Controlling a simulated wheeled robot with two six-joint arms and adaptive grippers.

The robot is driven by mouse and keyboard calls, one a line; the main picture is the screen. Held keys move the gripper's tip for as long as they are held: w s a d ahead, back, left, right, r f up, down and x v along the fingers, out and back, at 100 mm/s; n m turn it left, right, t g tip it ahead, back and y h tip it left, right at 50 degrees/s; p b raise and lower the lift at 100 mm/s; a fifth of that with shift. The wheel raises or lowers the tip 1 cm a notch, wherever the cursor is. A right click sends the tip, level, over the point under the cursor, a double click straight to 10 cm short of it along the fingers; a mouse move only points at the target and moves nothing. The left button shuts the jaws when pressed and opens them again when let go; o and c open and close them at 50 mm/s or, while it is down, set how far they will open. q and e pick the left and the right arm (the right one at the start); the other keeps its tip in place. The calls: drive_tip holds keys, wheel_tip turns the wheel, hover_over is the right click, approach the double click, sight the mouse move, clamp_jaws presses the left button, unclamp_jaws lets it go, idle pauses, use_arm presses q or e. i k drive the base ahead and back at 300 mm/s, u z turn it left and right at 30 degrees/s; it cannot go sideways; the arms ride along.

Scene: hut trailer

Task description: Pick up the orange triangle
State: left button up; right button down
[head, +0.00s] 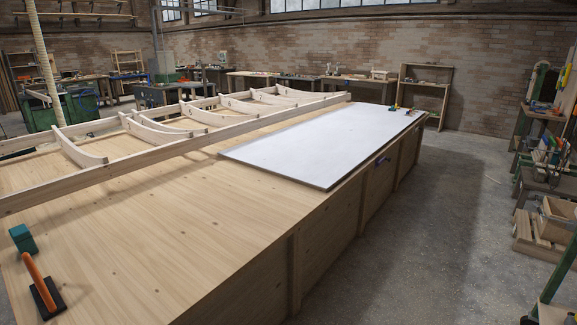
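No orange triangle can be made out for certain. An orange bar-like piece (37,281) leans up from a flat black base (47,299) at the near left corner of the wooden bench top (190,225). I cannot tell whether it is triangular. Small coloured pieces (408,112) lie at the far right end of the white board (310,150), too small to tell their shapes. Neither my left nor my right gripper is in view.
A teal block (22,238) sits by the bench's left edge. A curved wooden rib frame (180,130) runs along the bench's far side. Grey floor (430,240) is open to the right, before cluttered shelving.

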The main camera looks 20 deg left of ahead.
sight(49, 302)
drive_tip(key=u, duration=0.95)
drive_tip(key=i, duration=1.1)
drive_tip(key=u, duration=0.75)
